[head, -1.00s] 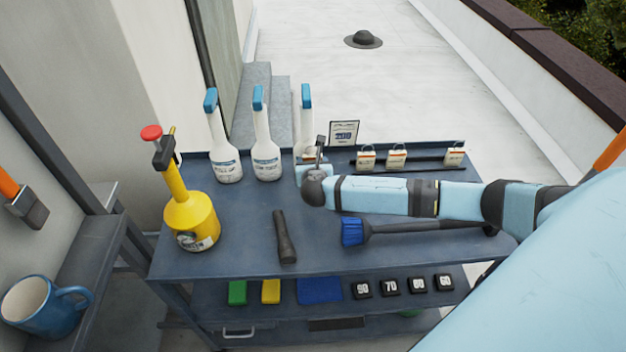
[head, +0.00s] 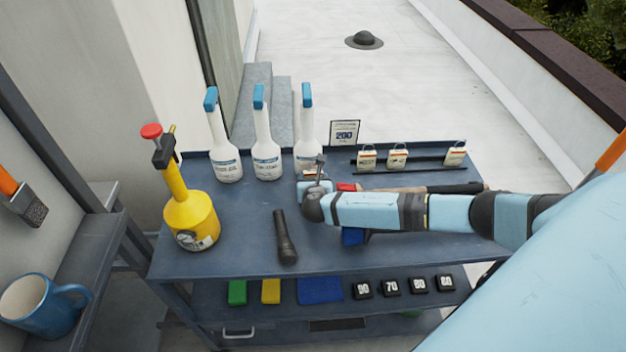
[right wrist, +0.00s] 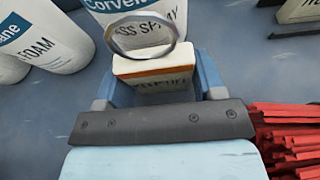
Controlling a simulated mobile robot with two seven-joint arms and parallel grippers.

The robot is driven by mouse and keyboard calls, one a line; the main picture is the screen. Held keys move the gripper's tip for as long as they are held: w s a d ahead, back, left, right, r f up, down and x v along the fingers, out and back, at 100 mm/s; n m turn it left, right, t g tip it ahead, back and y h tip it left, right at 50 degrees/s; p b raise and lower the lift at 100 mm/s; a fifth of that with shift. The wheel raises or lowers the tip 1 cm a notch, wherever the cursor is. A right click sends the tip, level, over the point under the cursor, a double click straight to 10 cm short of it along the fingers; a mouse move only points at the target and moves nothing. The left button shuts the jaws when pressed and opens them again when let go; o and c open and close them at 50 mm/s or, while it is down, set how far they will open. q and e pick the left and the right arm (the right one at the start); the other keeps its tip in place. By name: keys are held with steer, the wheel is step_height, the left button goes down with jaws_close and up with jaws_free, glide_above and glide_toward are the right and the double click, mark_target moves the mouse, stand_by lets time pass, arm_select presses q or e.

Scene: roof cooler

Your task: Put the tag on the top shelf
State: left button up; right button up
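The tag (right wrist: 155,75) is a small white block with an orange stripe and a metal ring on top. In the right wrist view it sits between the fingers of my right gripper (right wrist: 157,88), which touch both its sides. In the head view my right gripper (head: 313,185) is low over the top shelf (head: 240,250) of the blue-grey cart, in front of the third spray bottle. The tag (head: 311,174) is small there and partly hidden; I cannot tell whether it touches the shelf. My left gripper is not in view.
Three white spray bottles (head: 265,160) stand at the back left, with a yellow can (head: 190,215) before them. Three similar tags (head: 397,160) stand by a sign (head: 344,133). A dark flashlight (head: 284,238) lies in front. A red-ended tool (head: 347,187) lies behind my arm.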

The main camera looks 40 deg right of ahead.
steer(key=o, duration=0.3)
steer(key=shift+r, duration=0.2)
steer(key=v, duration=1.2)
steer(key=shift+p, duration=0.3)
